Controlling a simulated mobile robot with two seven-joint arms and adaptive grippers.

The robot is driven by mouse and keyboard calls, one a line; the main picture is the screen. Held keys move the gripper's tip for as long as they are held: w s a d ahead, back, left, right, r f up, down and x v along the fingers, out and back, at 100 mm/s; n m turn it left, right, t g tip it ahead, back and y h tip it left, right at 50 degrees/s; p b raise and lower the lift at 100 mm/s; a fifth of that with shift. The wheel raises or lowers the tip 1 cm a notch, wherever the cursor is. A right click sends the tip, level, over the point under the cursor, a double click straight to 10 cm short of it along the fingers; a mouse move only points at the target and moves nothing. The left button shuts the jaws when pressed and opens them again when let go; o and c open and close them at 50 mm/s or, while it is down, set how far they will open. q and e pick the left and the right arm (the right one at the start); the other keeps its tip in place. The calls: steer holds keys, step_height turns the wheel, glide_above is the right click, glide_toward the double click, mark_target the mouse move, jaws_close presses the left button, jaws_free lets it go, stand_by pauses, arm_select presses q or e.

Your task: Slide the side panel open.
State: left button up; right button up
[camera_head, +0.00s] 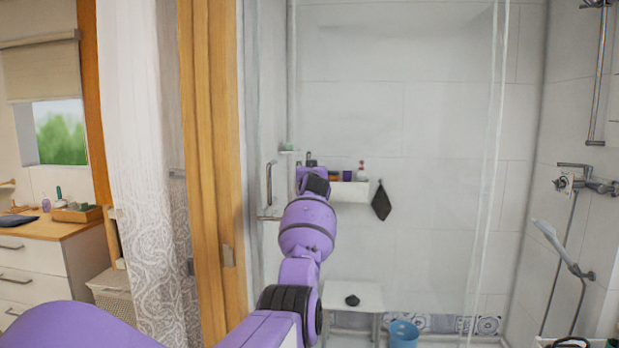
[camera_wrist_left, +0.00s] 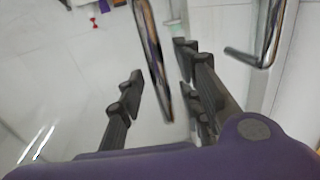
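A clear glass shower panel (camera_head: 267,110) stands beside the wooden post, with a vertical metal bar handle (camera_head: 269,183) on it. My left arm reaches forward past the handle in the head view, and its gripper is mostly hidden behind the wrist. In the left wrist view my left gripper (camera_wrist_left: 158,65) is open, with its dark fingers apart. A shiny metal bar (camera_wrist_left: 148,40) runs between the fingers; I cannot tell whether it touches them. A second bar with a bracket (camera_wrist_left: 270,38) shows to the right of the fingers. My right gripper is out of view.
A wooden post (camera_head: 212,150) and white curtain (camera_head: 140,130) stand left of the glass. Inside the shower are a white stool (camera_head: 352,296), a blue bucket (camera_head: 403,333) and a wall shelf (camera_head: 350,191) with bottles. Shower fittings (camera_head: 585,183) are at right.

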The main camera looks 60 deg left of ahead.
arm_select(q)
steer(key=v, duration=1.1)
steer(key=shift+s+d, duration=0.15)
steer(key=shift+d, duration=0.1)
